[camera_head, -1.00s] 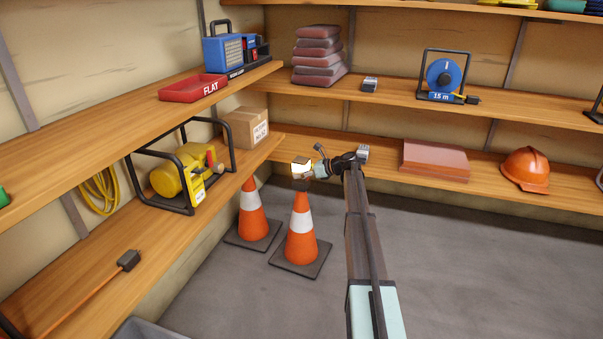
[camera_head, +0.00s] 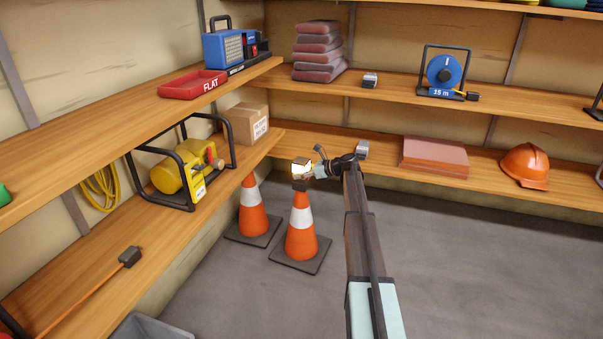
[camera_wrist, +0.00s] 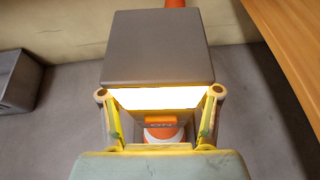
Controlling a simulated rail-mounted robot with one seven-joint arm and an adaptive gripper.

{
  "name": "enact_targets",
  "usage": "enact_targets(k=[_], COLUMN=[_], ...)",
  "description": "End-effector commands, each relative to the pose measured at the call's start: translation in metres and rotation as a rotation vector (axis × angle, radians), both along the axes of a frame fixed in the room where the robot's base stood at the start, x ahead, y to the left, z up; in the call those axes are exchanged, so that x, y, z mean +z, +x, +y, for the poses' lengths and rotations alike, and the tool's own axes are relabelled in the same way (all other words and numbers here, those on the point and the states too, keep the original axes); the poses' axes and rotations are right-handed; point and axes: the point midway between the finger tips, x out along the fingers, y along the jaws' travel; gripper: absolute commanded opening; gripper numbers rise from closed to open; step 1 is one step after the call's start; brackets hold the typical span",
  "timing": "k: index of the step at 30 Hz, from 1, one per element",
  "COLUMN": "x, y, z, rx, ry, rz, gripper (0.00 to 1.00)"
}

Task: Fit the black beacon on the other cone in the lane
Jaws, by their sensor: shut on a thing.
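The beacon is a dark block with a glowing yellow-white lamp face (camera_head: 302,168) and a dark lower part. My gripper (camera_wrist: 160,118) is shut on it, with a finger on each side in the wrist view. The beacon is upright above the right-hand orange and white cone (camera_head: 301,235), lined up with its tip. Its lower part hides the tip, so I cannot tell whether it is seated. That cone also shows below the beacon in the wrist view (camera_wrist: 161,134). The left cone (camera_head: 253,212) stands behind it, with no beacon visible on top.
The left shelf (camera_head: 95,235) and back shelf (camera_head: 385,172) border the cones. A yellow machine in a black frame (camera_head: 180,172), a cardboard box (camera_head: 246,124) and a helmet (camera_head: 526,166) sit on them. A grey bin (camera_head: 148,328) is at bottom left. The floor at right is clear.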

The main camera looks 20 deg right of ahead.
Motion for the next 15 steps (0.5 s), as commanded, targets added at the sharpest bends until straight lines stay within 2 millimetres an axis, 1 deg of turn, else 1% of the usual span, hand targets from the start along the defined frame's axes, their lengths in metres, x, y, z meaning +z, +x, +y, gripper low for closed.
enact_targets(k=[14,15], x=[-0.0046,-0.0046], y=[0.0003,0.0003], z=[0.0001,0.0000], rx=[0.000,0.000], ry=[0.001,0.001], rz=[-0.001,-0.001], gripper=[0.01,0.76])
